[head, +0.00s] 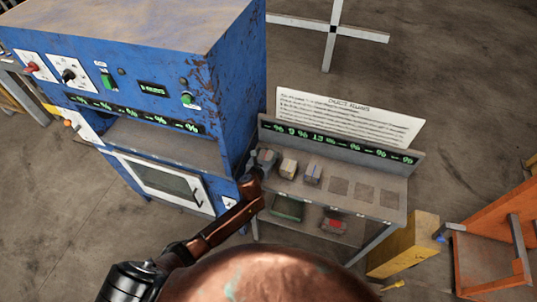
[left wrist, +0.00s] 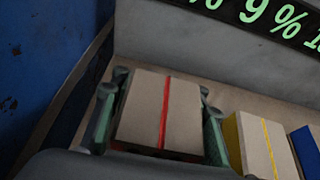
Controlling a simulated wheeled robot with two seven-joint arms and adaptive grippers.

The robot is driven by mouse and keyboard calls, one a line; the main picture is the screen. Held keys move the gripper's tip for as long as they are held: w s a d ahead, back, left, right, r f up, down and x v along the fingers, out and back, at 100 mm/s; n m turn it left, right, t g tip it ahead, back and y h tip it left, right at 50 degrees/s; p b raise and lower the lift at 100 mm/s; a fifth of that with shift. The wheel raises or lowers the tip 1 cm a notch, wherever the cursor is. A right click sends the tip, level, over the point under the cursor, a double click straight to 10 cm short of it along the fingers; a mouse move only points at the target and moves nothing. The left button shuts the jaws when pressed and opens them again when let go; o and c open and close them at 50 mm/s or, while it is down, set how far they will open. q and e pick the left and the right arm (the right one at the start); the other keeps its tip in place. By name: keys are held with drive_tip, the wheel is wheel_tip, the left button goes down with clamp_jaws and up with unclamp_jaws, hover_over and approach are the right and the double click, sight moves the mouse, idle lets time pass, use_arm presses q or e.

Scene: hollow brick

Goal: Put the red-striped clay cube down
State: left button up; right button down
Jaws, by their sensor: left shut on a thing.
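The red-striped clay cube (left wrist: 148,108) is pale beige with one red stripe down its face. In the left wrist view it sits between the two green-grey fingers of my left gripper (left wrist: 160,125), which is shut on it. In the head view my left gripper (head: 258,164) is at the left end of the grey stand's upper shelf (head: 338,187), and the cube is hard to make out there. I cannot tell whether the cube touches the shelf. My right gripper is not in view.
A yellow-striped cube (left wrist: 265,145) stands right of the held one, then a blue-sided block (head: 312,173). Dark empty squares lie further right on the shelf. A display strip (head: 335,142) runs behind. A blue machine (head: 215,80) stands close on the left.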

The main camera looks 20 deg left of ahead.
use_arm(q)
drive_tip(key=shift+f, duration=0.65)
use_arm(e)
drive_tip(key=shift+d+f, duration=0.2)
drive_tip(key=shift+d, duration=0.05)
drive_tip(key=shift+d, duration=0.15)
use_arm(q)
drive_tip(key=o, duration=0.7)
drive_tip(key=shift+f, duration=0.2)
drive_tip(key=o, duration=0.8)
drive_tip(key=shift+c, duration=0.2)
